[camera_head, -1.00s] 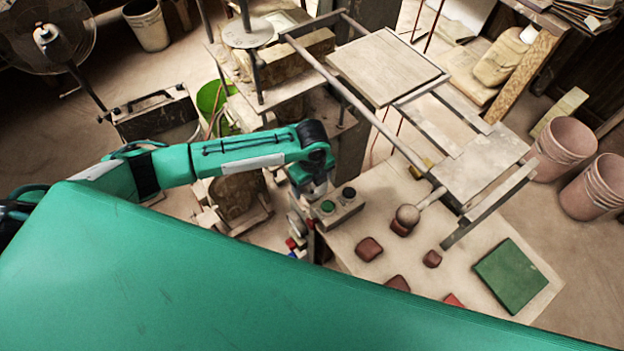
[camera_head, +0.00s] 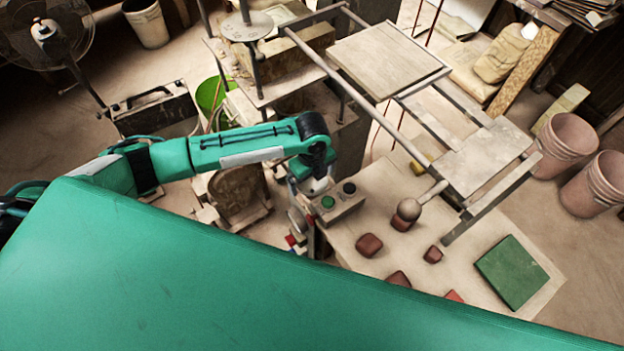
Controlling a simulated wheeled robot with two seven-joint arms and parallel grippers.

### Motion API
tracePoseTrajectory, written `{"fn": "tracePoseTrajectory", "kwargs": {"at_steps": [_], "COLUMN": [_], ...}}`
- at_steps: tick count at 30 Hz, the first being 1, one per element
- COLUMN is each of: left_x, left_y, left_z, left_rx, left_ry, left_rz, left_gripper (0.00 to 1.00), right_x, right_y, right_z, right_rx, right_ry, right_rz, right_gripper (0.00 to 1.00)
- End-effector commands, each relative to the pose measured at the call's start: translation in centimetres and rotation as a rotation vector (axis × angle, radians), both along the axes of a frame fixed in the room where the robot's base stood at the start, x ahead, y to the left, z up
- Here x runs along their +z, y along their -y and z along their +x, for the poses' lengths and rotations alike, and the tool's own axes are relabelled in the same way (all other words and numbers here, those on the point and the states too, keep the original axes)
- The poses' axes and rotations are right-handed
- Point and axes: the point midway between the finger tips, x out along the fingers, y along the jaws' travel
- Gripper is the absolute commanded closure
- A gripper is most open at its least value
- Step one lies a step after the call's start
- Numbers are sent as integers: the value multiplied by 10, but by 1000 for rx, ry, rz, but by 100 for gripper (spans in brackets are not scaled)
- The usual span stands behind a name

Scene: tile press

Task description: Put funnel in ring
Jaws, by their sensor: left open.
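My left arm reaches in from the left and bends down at the table's left edge. My left gripper (camera_head: 299,214) hangs there, next to the button box, small and partly hidden by my own wrist; it is open, and I see nothing held in it. Small red, white and blue items (camera_head: 292,242) show just below it, too small to name. I cannot make out a funnel or a ring for certain. The large green body part of mine across the bottom hides the near part of the scene. My right gripper is not in view.
A metal frame press (camera_head: 388,62) rises behind. Pink buckets (camera_head: 567,140) stand on the right floor.

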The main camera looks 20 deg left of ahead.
Motion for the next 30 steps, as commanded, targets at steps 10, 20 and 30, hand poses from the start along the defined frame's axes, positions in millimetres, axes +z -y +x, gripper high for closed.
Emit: {"fn": "tracePoseTrajectory", "kwargs": {"at_steps": [10,20,30], "left_x": [76,119,120], "left_y": [0,-1,2], "left_z": [1,0,-2], "left_rx": [-2,-1,7], "left_ry": [7,3,3], "left_rz": [-1,2,-6], "left_gripper": [0,0,0], "right_x": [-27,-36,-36], "right_y": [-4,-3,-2], "right_z": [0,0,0], "right_rx": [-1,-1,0], "right_ry": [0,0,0], "right_rz": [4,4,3], "right_gripper": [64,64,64]}}
